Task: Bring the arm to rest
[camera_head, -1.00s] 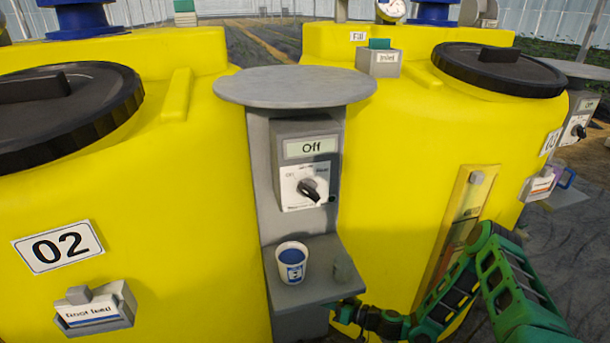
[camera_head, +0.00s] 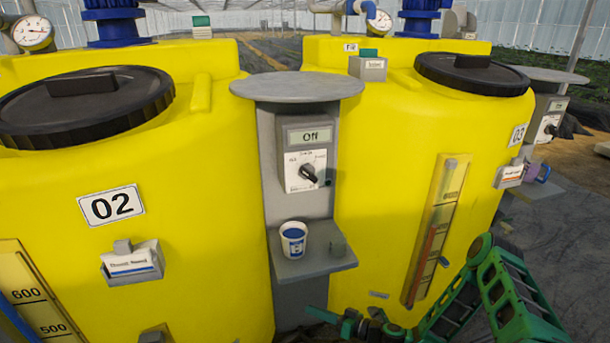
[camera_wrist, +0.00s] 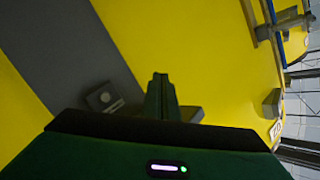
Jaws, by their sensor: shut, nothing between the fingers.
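My gripper (camera_head: 318,314) is low in the head view, in front of the grey pedestal and below its small shelf. It is shut and empty. My green arm reaches to it from the lower right. In the wrist view the shut fingers (camera_wrist: 160,95) point up the picture, with yellow tank wall and a grey strip beyond them. The gripper appears apart from the shelf and the cup.
Yellow tanks, tank 02 (camera_head: 190,210) and tank 03 (camera_head: 390,150), flank the pedestal. Open floor (camera_head: 560,240) lies at the right.

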